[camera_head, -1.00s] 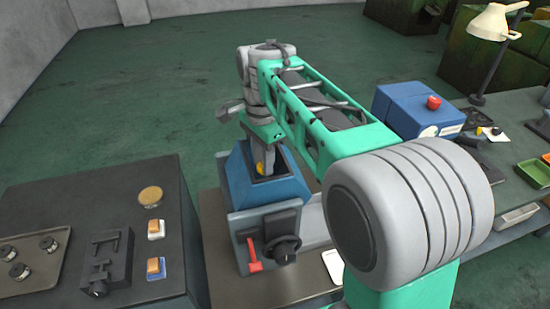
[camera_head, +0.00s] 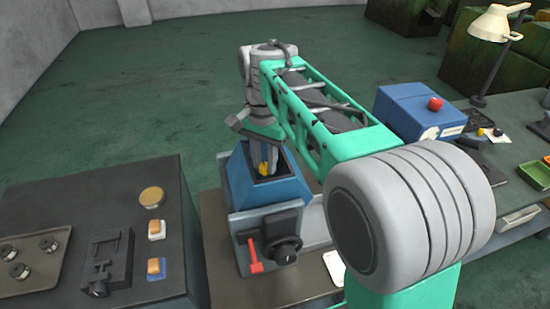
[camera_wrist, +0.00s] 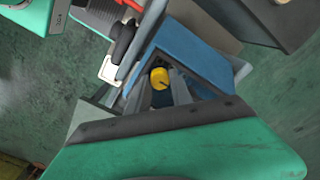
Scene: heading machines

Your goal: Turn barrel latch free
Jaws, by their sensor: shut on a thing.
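A blue open-topped housing (camera_head: 240,180) stands on the machine at the middle of the head view; it also shows in the wrist view (camera_wrist: 203,50). A yellow knob (camera_wrist: 159,78), which looks like the barrel latch, sits inside the opening with a dark mark on its face. It shows small in the head view (camera_head: 264,167). My gripper (camera_wrist: 163,92) reaches down into the opening from above, its grey fingers on either side of the knob and shut on it. The fingers partly cover the knob's sides, and its mount is hidden.
A black rotary knob (camera_head: 286,250) and a red lever (camera_head: 254,256) are on the housing's front. A dark bench (camera_head: 60,210) with buttons and a parts tray is at left. A blue box (camera_head: 415,110) with a red button stands at right. The housing walls closely surround my fingers.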

